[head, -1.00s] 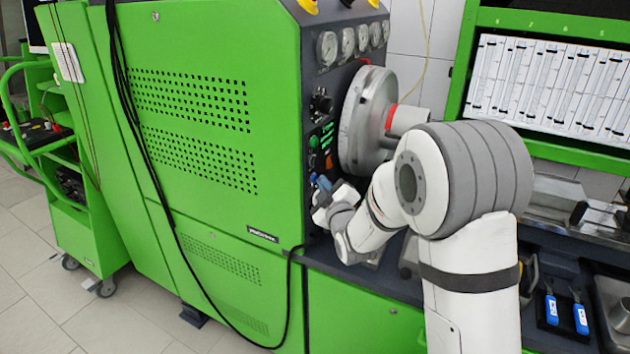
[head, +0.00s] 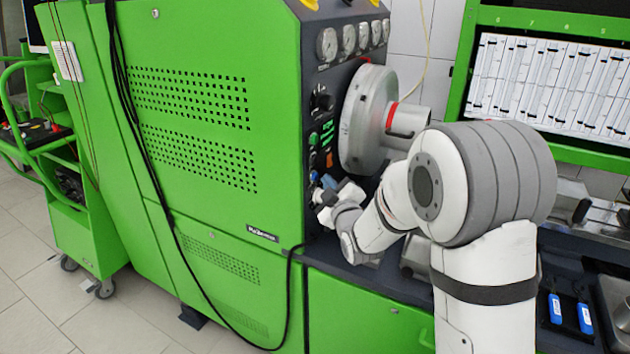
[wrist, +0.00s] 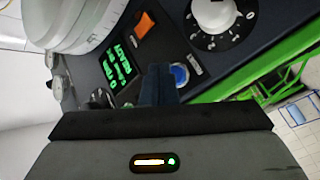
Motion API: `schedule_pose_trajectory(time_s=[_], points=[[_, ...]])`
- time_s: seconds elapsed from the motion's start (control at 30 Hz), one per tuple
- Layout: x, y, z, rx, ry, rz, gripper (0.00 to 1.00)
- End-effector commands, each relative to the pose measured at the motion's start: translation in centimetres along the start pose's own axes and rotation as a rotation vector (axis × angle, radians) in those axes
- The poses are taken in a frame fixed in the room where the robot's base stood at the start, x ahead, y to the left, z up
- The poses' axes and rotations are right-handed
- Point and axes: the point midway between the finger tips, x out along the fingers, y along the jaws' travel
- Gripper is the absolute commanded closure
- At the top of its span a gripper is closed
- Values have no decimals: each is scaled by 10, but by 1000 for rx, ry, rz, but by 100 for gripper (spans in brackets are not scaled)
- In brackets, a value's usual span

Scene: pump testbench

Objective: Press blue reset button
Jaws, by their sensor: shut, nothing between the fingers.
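The blue reset button (wrist: 180,75) is a round blue cap with a pale rim on the dark control panel. In the wrist view it shows just right of my gripper's fingertips (wrist: 160,72), which partly cover its left side. In the head view the button (head: 313,176) is a small blue spot on the panel's edge. My gripper (head: 326,182) is shut and empty, its dark blue fingers pointing at the panel. In the head view a gap shows between fingertips and button.
An orange rocker switch (wrist: 145,23), a green-lit display (wrist: 117,64) and a white rotary knob (wrist: 214,12) surround the button. The large metal flywheel housing (head: 366,120) stands close beside my wrist. A black cable (head: 288,290) hangs along the green cabinet (head: 200,215).

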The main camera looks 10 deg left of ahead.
Motion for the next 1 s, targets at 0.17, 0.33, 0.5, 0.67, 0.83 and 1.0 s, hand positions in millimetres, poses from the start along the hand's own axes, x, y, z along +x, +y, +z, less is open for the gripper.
schedule_pose_trajectory(time_s=[0.17,0.33,0.5,0.67,0.83,1.0], points=[[-2,1,1,0,-1,0,100],[-2,2,2,0,-1,1,100],[-10,6,9,-1,-1,3,100],[-22,14,18,0,-1,3,100],[-32,23,25,0,-1,3,100],[-37,27,27,0,-1,1,100]])
